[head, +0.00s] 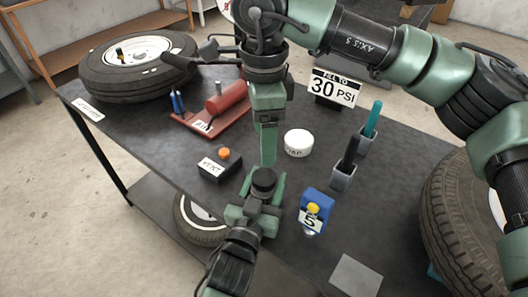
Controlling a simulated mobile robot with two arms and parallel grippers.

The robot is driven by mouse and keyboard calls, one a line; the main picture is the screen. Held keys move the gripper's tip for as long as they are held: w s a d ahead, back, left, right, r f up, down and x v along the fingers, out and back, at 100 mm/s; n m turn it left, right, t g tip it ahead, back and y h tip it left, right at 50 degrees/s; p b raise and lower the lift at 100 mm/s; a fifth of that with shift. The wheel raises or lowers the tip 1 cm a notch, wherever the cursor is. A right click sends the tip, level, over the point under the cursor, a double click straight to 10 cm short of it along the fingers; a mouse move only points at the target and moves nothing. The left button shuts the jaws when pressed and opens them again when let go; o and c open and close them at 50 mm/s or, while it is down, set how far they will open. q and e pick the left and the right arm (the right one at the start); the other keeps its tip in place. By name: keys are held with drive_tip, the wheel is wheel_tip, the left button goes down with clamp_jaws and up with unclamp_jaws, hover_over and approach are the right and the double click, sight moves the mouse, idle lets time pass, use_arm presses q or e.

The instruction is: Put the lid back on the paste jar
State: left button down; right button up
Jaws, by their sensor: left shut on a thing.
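A short white round tub (298,140) with a black-lettered label on its front stands on the dark table, right of centre. It looks like the paste jar, but I cannot read the label surely. My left gripper (264,190) comes up from the bottom and is shut on a black round piece (264,178). The piece may be the lid; I cannot tell surely. It is apart from the white tub, below and left of it in the picture. My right gripper (268,155) points down, just above the black piece in the picture. Its fingers overlap edge-on, so their opening is hidden.
A black box with an orange knob (224,154) stands left of my grippers. A blue gauge (314,212) and pen holders (343,178) stand to the right. A red tool (226,98), a wheel (137,62) and a 30 PSI sign (336,86) are farther back. A grey pad (356,276) lies in front.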

drive_tip(key=shift+r, duration=0.75)
use_arm(q)
drive_tip(key=shift+c, duration=2.4)
unclamp_jaws()
drive_tip(key=v, duration=0.6)
drive_tip(key=shift+s+a+f+b, duration=0.1)
drive_tip(key=shift+s+a+b, duration=0.05)
drive_tip(key=shift+s+b, duration=0.25)
drive_tip(key=shift+s+a, duration=0.2)
drive_tip(key=shift+s, duration=0.3)
use_arm(e)
drive_tip(key=shift+f, duration=0.5)
